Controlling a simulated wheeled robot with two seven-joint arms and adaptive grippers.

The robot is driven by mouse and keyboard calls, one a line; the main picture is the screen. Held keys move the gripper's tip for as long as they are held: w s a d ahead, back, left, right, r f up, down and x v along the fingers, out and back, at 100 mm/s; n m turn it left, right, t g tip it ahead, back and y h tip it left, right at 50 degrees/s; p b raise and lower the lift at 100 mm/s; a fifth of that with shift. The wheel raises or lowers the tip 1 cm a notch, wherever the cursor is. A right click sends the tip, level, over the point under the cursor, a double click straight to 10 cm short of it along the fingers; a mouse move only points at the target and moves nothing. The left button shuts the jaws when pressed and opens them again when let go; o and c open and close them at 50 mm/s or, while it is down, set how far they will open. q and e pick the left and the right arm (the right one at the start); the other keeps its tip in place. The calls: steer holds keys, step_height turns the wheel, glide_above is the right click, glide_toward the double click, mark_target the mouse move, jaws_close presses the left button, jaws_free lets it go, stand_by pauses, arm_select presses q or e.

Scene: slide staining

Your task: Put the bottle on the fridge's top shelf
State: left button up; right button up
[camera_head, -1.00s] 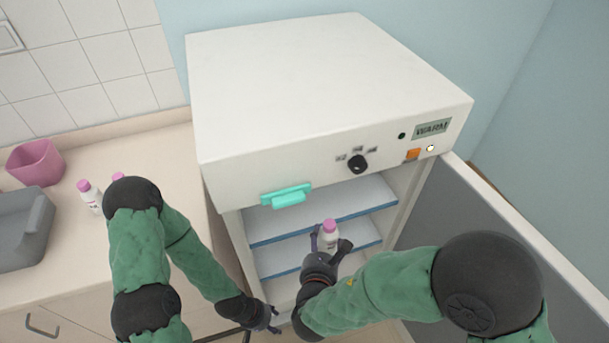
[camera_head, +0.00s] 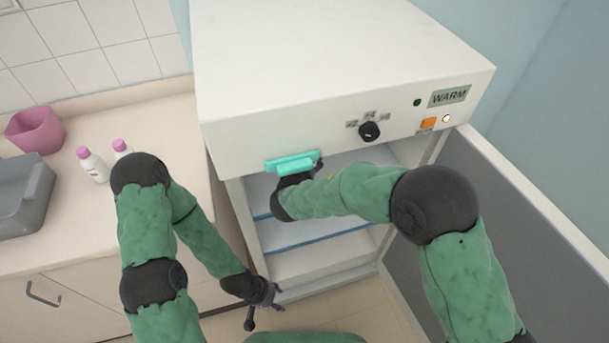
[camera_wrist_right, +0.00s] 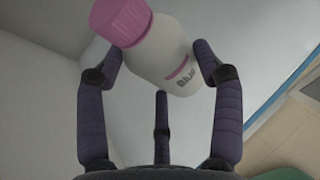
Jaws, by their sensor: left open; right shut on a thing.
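The bottle (camera_wrist_right: 165,50), white with a pink cap and pink band and marked "Blue", is tilted between the fingers of my right gripper (camera_wrist_right: 158,68) in the right wrist view. In the head view the bottle is hidden behind my right arm. The white fridge (camera_head: 300,125) stands open. Its top shelf (camera_head: 258,197) is mostly covered by my right forearm. My left gripper (camera_head: 264,304) is open and empty, low in front of the fridge.
The fridge door (camera_head: 500,215) is swung open on the right. A lower blue-edged shelf (camera_head: 325,238) looks bare where visible. On the left counter stand two pink-capped bottles (camera_head: 93,166), a pink container (camera_head: 36,130) and a grey tray (camera_head: 22,195).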

steer(key=f+b, duration=0.2)
steer(key=f, duration=0.4)
steer(key=shift+s+f, duration=0.15)
steer(key=shift+s, duration=0.05)
steer(key=shift+w+f+b, duration=0.2)
steer(key=shift+w+b, duration=0.05)
steer(key=shift+b, duration=0.25)
steer(key=shift+r, duration=0.1)
steer(key=shift+f, duration=0.2)
steer(key=o, duration=1)
steer(key=shift+c, duration=0.2)
steer(key=shift+r, duration=0.1)
